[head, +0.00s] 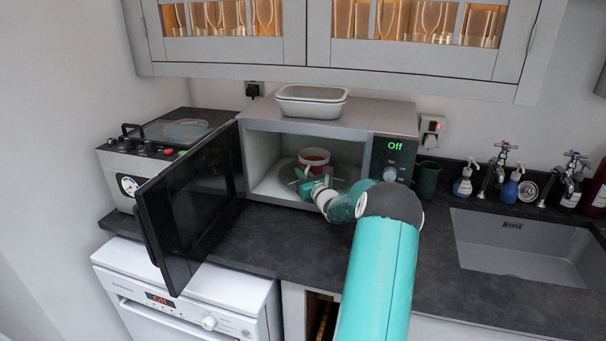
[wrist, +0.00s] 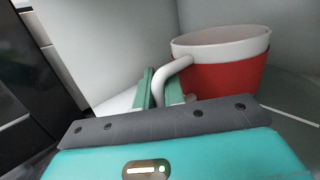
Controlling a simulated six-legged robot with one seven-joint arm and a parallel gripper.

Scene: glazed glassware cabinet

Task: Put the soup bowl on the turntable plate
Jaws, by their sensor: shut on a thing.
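The soup bowl (head: 314,156) is red outside with a white rim and a white handle. It is upright inside the open microwave, and it also shows in the wrist view (wrist: 222,72). My gripper (head: 308,182) reaches into the microwave, and its green fingers (wrist: 163,90) are shut on the bowl's handle. The turntable plate (head: 287,172) is a round, glassy disc on the microwave floor, partly hidden by the bowl and my gripper. The bowl is over the plate; I cannot tell whether it touches it.
The microwave door (head: 190,205) stands open to the left. The microwave's side walls are close around my gripper. A white dish (head: 311,103) sits on top of the microwave. A dark green cup (head: 427,178) and a sink (head: 520,245) are to the right.

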